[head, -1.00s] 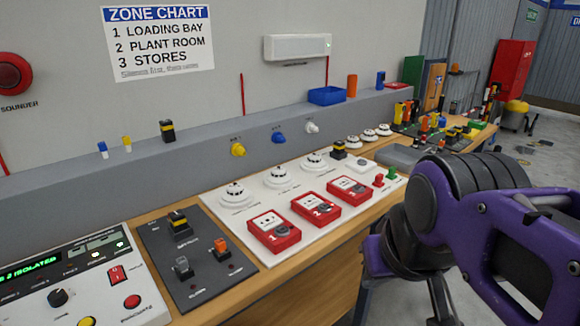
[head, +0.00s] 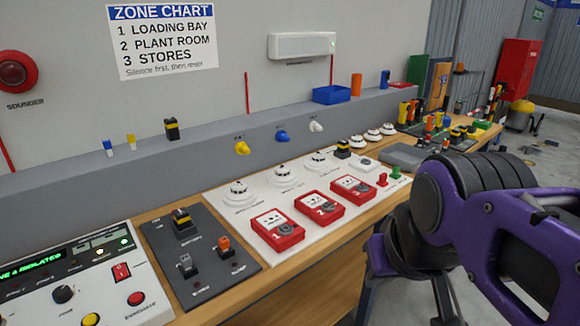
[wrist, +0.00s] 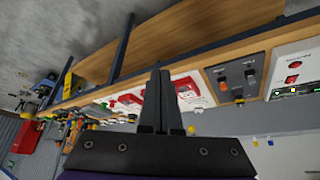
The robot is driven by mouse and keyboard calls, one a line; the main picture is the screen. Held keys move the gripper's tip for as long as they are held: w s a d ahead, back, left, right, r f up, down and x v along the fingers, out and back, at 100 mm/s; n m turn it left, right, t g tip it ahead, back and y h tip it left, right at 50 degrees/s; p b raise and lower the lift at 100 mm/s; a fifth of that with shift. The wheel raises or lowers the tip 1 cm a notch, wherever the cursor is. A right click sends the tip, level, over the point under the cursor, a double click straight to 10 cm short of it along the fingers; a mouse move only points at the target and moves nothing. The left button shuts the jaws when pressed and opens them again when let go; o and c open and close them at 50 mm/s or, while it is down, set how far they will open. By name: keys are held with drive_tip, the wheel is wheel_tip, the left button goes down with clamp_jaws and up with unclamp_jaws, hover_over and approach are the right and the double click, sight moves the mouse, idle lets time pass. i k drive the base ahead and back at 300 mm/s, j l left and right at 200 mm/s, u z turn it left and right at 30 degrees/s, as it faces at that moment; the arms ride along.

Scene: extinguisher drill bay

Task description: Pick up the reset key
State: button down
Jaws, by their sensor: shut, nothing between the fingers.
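I cannot tell for sure which thing is the reset key. Candidates in the head view are a small red piece (head: 382,179) and a small green piece (head: 394,172) at the right end of the white board (head: 330,228). In the head view only my purple arm shows at the right; the fingers are hidden or out of frame.
The white board bears three red call points (head: 278,230) and white detectors (head: 238,194). A dark switch panel (head: 205,265) and a control panel (head: 30,306) lie to its left. A blue bin (head: 331,95) sits on the ledge. The bench's far end is crowded.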

sight(383, 176)
drive_tip(key=i+l+u, duration=0.1)
drive_tip(key=u, duration=0.7)
drive_tip(key=l+u, duration=0.55)
drive_tip(key=l, duration=0.25)
drive_tip(key=k+l+u, duration=0.1)
drive_tip(key=l+u, duration=0.3)
drive_tip(key=l, duration=1.25)
